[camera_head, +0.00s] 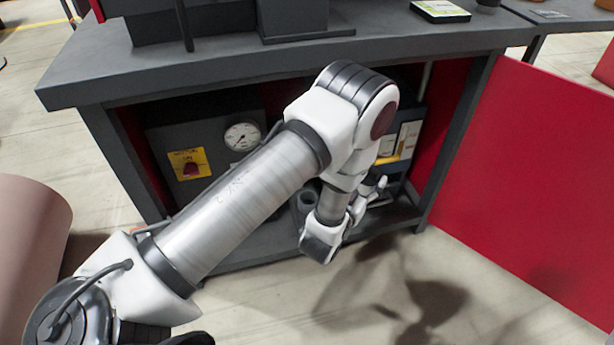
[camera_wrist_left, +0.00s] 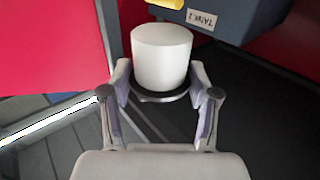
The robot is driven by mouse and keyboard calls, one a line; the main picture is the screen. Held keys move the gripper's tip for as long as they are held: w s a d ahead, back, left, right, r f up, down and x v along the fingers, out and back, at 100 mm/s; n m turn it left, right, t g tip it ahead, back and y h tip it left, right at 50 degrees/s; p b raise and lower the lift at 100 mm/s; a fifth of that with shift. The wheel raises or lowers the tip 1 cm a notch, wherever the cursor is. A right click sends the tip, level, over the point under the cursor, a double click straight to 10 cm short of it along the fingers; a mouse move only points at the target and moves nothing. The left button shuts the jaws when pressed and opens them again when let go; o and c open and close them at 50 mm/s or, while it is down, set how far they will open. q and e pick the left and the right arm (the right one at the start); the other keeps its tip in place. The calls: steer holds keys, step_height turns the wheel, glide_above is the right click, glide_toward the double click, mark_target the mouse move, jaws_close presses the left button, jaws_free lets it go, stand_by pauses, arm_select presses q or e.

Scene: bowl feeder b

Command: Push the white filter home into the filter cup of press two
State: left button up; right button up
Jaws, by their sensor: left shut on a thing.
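The white filter (camera_wrist_left: 161,55) is a plain white cylinder, upright between the fingers of my left gripper (camera_wrist_left: 160,84) in the left wrist view. The fingers are shut on its sides. A dark round rim or plate (camera_wrist_left: 160,97) shows just under the filter; I cannot tell whether it is the filter cup or how deep the filter sits. In the head view my left gripper (camera_head: 370,194) reaches low into the bay under the bench, and the filter cannot be made out clearly there. My right gripper is not in view.
A dark box labelled TANK 2 (camera_wrist_left: 222,22) stands close behind the filter. The bench top (camera_head: 420,38) overhangs the bay. A red panel (camera_head: 535,175) stands at right.

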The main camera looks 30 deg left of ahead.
arm_select(q)
steer(key=w+a+f+y+b, duration=0.1)
steer(key=a+f+b, duration=0.2)
steer(key=a, duration=0.6)
steer(key=w+a+f+n+y+b, duration=0.1)
steer(key=a+f+b, duration=0.1)
steer(key=a+f, duration=0.6)
steer(key=shift+w+a+f+b, duration=0.2)
steer(key=shift+a+b, duration=0.2)
steer(key=shift+a, duration=0.4)
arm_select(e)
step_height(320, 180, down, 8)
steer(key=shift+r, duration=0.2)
arm_select(q)
steer(key=shift+r, duration=0.1)
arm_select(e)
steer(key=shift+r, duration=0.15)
arm_select(q)
step_height(320, 180, down, 6)
steer(key=b, duration=0.3)
steer(key=shift+b, duration=0.4)
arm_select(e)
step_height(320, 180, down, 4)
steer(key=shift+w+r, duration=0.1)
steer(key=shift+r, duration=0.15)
arm_select(q)
steer(key=shift+f, duration=1.35)
stand_by(1.9)
